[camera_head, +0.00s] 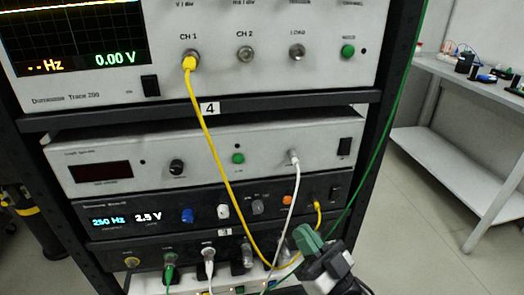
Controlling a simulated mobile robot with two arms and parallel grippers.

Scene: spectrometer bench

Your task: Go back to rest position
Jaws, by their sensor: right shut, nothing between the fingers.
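My right gripper (308,240) reaches in from the bottom right, with green fingertips closed together and nothing held. It is in front of the lower right part of the instrument rack (375,150), near the yellow cable (224,160) and the white cable (291,195). I cannot tell whether it touches either cable. My left gripper is not in view.
The oscilloscope (215,85) reads 0.00 V; the yellow cable plugs into CH 1. Below are a grey unit (110,150) and a black generator (150,190) showing 250 Hz and 2.5 V. A green cable (385,130) hangs at right. A side table (430,68) stands behind open floor.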

